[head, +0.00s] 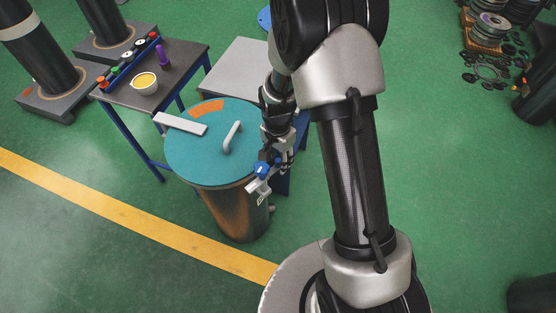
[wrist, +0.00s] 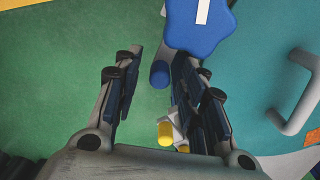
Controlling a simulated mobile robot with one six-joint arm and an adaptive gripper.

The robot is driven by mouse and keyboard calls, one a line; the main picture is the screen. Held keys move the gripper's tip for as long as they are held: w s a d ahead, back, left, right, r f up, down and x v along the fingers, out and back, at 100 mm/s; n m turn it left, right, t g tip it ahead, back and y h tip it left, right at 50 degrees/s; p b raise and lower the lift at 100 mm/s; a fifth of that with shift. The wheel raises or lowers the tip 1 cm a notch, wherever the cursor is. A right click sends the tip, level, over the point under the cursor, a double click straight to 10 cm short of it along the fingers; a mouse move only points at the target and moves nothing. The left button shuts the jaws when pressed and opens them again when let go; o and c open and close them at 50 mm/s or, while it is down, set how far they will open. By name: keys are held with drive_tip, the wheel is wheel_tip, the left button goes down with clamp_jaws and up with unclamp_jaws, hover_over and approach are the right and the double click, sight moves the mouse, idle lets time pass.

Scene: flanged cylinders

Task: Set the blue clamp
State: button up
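The blue clamp (head: 263,169) sits at the right front rim of a drum with a teal lid (head: 205,160). A pale metal part of it hangs below the blue knob. In the wrist view the blue lobed knob (wrist: 198,28) with a white mark is at the top, and a blue rod end (wrist: 159,75) and a yellow-tipped piece (wrist: 165,133) show below it. My gripper (wrist: 155,80) is open, with its fingers pointing toward the clamp. The right fingers overlap part of the clamp; whether they touch it I cannot tell.
The lid has a grey handle (head: 232,136), an orange patch (head: 207,108) and a white plate (head: 180,123). A dark table (head: 185,62) behind holds a bowl (head: 144,83), a purple item (head: 162,55) and a rack of knobs. Flanged parts (head: 490,28) stand at the far right.

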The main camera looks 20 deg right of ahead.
drive_tip(key=shift+c, duration=0.5)
clamp_jaws()
idle(0.3)
